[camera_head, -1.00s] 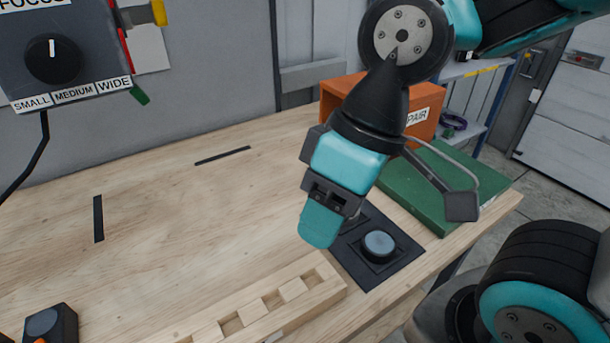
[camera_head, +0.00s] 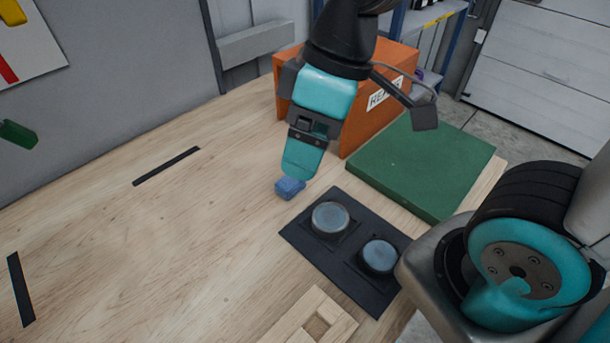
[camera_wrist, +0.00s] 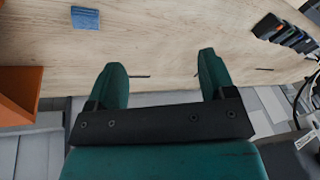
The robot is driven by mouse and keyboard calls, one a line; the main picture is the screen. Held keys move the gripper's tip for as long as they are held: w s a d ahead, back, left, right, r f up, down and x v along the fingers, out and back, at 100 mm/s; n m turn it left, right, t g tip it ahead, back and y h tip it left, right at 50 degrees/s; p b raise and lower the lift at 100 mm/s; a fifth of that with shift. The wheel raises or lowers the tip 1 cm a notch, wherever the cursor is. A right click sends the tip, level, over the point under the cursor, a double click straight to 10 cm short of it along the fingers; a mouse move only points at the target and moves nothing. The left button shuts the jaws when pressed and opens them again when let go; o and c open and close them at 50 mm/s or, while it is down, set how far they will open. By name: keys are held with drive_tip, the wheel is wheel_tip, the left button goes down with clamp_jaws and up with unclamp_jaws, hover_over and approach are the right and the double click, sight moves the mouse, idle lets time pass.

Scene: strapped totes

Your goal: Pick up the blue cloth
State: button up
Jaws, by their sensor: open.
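The blue cloth (camera_head: 290,188) is a small folded block lying on the wooden bench, left of the orange box. It also shows in the wrist view (camera_wrist: 86,18), near the top left. My gripper (camera_head: 300,172) appears just above and behind the cloth in the head view. In the wrist view my gripper (camera_wrist: 160,75) has its two teal fingers wide apart with nothing between them. The cloth lies beyond the left finger there, apart from it.
A green mat (camera_head: 424,165) lies at the bench's right. A black pad (camera_head: 318,250) carries two round discs. A wooden slotted block (camera_head: 290,335) is in front.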

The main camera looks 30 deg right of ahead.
drive_tip(key=w+d+f+n+h+p, duration=0.1)
drive_tip(key=w+d+f+n+h, duration=0.15)
drive_tip(key=w+n, duration=0.4)
drive_tip(key=w+d+f+n+h+p, duration=0.1)
drive_tip(key=w+d+f+n+p, duration=0.1)
drive_tip(key=w+d+f+n, duration=0.45)
drive_tip(key=shift+m, duration=0.5)
drive_tip(key=a+f, duration=0.1)
drive_tip(key=f, duration=0.1)
drive_tip(key=w+f+p, duration=0.1)
drive_tip(key=f, duration=0.2)
drive_tip(key=a+f, duration=0.1)
drive_tip(key=f, duration=0.2)
drive_tip(key=shift+w+a+f+p, duration=0.25)
drive_tip(key=shift+w+a+p, duration=0.05)
drive_tip(key=shift+w+p, duration=0.1)
drive_tip(key=shift+w+a+f+p, duration=0.1)
drive_tip(key=shift+a+f+p, duration=0.2)
drive_tip(key=shift+f, duration=0.75)
drive_tip(key=shift+a+f+p, duration=0.1)
drive_tip(key=shift+f+p, duration=0.35)
drive_tip(key=shift+f, duration=0.6)
drive_tip(key=shift+w+a+f+p, duration=0.15)
drive_tip(key=shift+f+p, duration=0.2)
drive_tip(key=shift+f, duration=0.7)
drive_tip(key=shift+s, duration=0.1)
drive_tip(key=shift+c, duration=0.4)
drive_tip(key=c, duration=1)
drive_tip(key=shift+r, duration=0.15)
